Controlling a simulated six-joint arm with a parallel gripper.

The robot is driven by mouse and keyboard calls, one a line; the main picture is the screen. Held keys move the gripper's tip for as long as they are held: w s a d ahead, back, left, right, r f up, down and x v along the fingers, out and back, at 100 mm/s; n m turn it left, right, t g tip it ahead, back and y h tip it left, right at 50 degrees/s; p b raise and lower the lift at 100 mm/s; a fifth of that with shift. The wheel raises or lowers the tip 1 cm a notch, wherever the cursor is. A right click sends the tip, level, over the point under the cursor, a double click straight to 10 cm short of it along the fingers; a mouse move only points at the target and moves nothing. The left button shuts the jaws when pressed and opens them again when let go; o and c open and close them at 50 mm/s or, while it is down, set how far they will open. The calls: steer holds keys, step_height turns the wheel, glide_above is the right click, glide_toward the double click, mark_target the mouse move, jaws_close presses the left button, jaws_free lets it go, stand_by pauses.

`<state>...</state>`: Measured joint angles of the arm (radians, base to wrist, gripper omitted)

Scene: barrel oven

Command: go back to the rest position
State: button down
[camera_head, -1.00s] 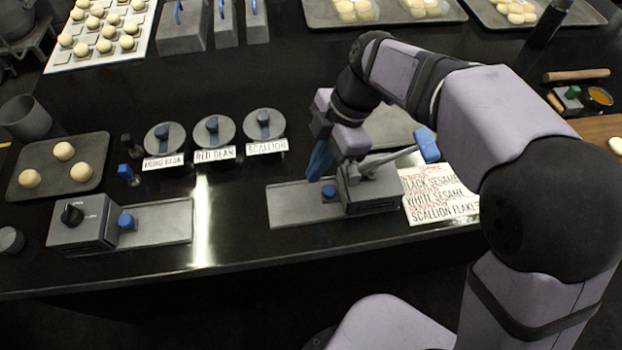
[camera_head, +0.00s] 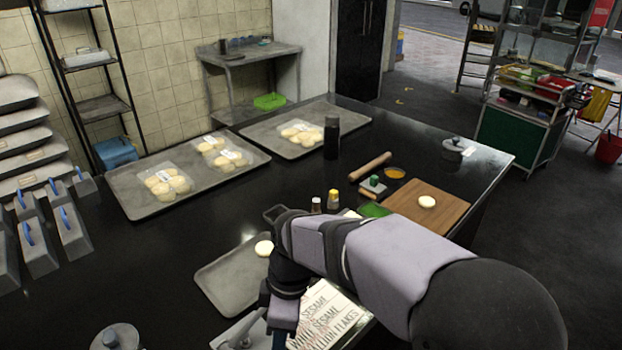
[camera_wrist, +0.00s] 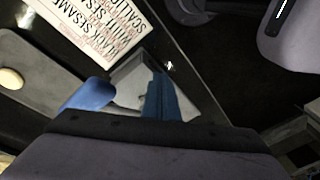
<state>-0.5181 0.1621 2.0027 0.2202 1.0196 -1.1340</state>
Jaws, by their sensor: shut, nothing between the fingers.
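My gripper (camera_wrist: 164,98) shows in the wrist view with its blue fingers together and nothing between them. They hang over a grey metal device (camera_wrist: 128,78) at the counter edge. A blue handle (camera_wrist: 88,95) lies left of the fingers, apart from them in the picture. In the head view my arm reaches in from the lower right, and the fingertips are out of sight at the bottom edge. The printed sesame and scallion card (camera_head: 325,318) lies beside my wrist; it also shows in the wrist view (camera_wrist: 95,25).
A grey tray (camera_head: 222,288) with a pale dough round (camera_head: 264,248) lies left of my wrist. Bottles (camera_head: 332,200), a wooden board (camera_head: 420,222) and a rolling pin (camera_head: 370,166) stand beyond the arm. Larger trays (camera_head: 150,208) line the back.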

steer(key=s+d+f+m+h+p, duration=0.1)
steer(key=s+d+f+m, duration=0.1)
steer(key=d+m, duration=0.6)
steer(key=s+d+f+m+t, duration=0.1)
steer(key=s+d+m, duration=0.2)
steer(key=d+m, duration=0.6)
steer(key=d, duration=0.4)
steer(key=shift+s+d+f+m+h+p, duration=0.15)
steer(key=shift+s+f+m+h+p, duration=0.15)
steer(key=shift+s+f+h+p, duration=0.1)
